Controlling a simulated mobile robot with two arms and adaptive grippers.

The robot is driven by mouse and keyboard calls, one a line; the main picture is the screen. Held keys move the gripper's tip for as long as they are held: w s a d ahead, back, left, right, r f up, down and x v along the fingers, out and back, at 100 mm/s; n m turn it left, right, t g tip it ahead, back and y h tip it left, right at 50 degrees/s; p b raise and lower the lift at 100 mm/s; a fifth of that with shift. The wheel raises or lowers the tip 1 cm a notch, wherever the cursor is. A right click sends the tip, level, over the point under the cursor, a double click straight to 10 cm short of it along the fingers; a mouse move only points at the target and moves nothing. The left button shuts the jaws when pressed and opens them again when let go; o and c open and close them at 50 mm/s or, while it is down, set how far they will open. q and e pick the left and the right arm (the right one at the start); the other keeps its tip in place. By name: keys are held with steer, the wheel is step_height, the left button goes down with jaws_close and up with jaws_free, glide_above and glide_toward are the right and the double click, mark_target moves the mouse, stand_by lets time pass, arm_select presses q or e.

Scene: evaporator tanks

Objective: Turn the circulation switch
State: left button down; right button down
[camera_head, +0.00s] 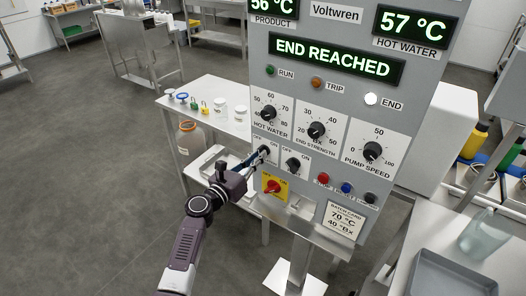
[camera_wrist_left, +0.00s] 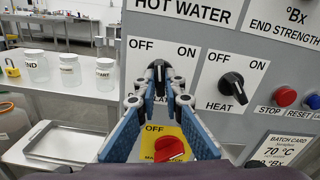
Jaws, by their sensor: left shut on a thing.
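The circulation switch is a black knob (camera_wrist_left: 158,69) on a white OFF/ON plate (camera_wrist_left: 140,50) on the grey control panel. Its label is mostly hidden behind the fingers; only a few letters show. The knob stands roughly upright between OFF and ON in the left wrist view. My left gripper (camera_wrist_left: 160,90) has its fingertips shut on both sides of this knob. In the head view the left gripper (camera_head: 260,154) reaches the panel from the lower left and covers part of the switch. My right gripper is not in view.
The HEAT switch (camera_wrist_left: 232,88) sits close to the right. The red main switch (camera_wrist_left: 168,148) on its yellow plate is just below. Red STOP (camera_head: 322,178) and blue RESET (camera_head: 346,187) buttons are lower right. A display (camera_head: 333,58) reads END REACHED. A white table (camera_head: 215,95) stands left.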

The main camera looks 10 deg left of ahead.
arm_select(q)
steer(key=shift+n, duration=0.5)
steer(key=shift+n+p, duration=1)
